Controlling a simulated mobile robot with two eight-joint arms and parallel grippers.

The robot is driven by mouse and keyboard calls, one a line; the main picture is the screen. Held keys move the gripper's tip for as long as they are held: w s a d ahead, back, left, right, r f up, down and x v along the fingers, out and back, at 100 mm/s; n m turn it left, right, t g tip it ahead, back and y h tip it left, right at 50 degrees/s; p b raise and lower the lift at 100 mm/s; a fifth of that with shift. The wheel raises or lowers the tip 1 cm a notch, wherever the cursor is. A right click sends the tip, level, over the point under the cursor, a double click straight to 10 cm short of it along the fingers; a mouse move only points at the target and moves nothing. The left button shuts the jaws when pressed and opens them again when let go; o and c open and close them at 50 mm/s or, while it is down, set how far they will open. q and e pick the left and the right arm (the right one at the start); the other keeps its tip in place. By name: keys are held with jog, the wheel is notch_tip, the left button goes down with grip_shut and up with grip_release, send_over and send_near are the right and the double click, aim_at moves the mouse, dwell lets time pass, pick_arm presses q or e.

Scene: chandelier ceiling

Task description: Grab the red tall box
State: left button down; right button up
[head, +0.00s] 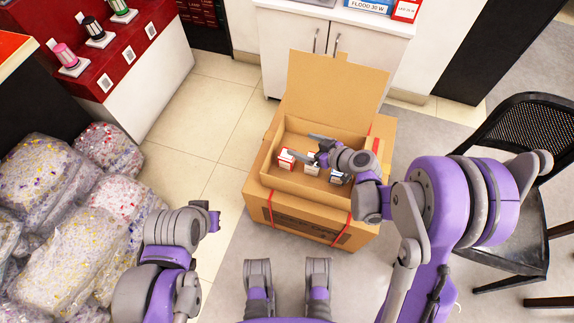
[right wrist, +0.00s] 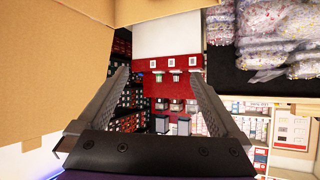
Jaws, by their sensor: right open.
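A small red-and-white box (head: 286,160) stands inside an open cardboard carton (head: 262,190), at the left of a short row of small boxes. My right gripper (head: 307,145) is over the carton, with its fingers spread just above and right of the red box. I cannot tell whether a finger touches it. In the right wrist view my right gripper (right wrist: 160,72) is open and empty, and the red box does not show there.
Beside the red box stand a white-and-brown box (head: 312,162) and a blue-and-white box (head: 337,178). The carton's raised flap (head: 335,90) stands behind them. A black chair (head: 510,190) is at the right, bagged confetti (head: 80,220) at the left. Tiled floor (head: 195,130) is clear between.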

notch_tip(320, 180, down, 7)
jog(key=w+n+t+y+b, duration=0.1)
jog(key=w+b, duration=0.1)
jog(key=b, duration=0.3)
send_near(289, 156)
jog(key=x, duration=0.3)
jog(key=shift+w+a+f, duration=0.2)
jog(key=shift+f, duration=0.2)
jog(key=shift+w+a+f, duration=0.1)
jog(key=shift+w+a, duration=0.4)
jog(key=shift+a, duration=0.1)
jog(key=x, duration=0.6)
pick_arm(q)
notch_tip(289, 156, down, 8)
jog(key=shift+w, duration=0.3)
pick_arm(e)
jog(key=c, duration=1.1)
